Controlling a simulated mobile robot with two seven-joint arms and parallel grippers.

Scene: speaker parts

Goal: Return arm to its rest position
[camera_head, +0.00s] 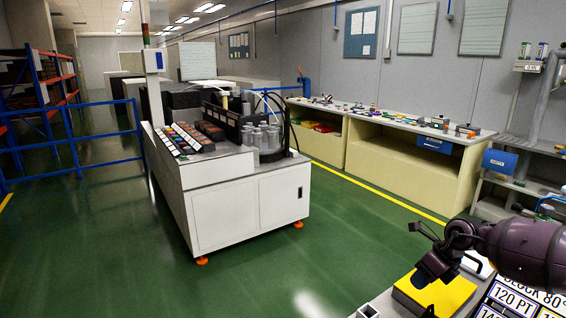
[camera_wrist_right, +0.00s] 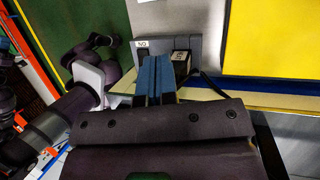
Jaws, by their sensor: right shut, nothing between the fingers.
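My right arm comes in from the right edge of the head view, dark purple and bent. Its gripper (camera_head: 432,272) points down in front of a yellow surface on the table at the lower right. In the right wrist view the two blue fingers of this gripper (camera_wrist_right: 156,78) lie side by side, shut and empty. Past the fingertips is a grey block with a label reading "NO" (camera_wrist_right: 142,44), with a small dark labelled part (camera_wrist_right: 181,63) beside it. My left gripper does not show in the head view. Dark purple arm links show at the left of the wrist view.
The yellow surface (camera_head: 449,296) lies close by the gripper. A sign with black lettering (camera_head: 513,299) is at the lower right. A white machine cabinet (camera_head: 252,203) stands mid-room. A cream workbench (camera_head: 408,166) runs along the wall. The green floor between is clear.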

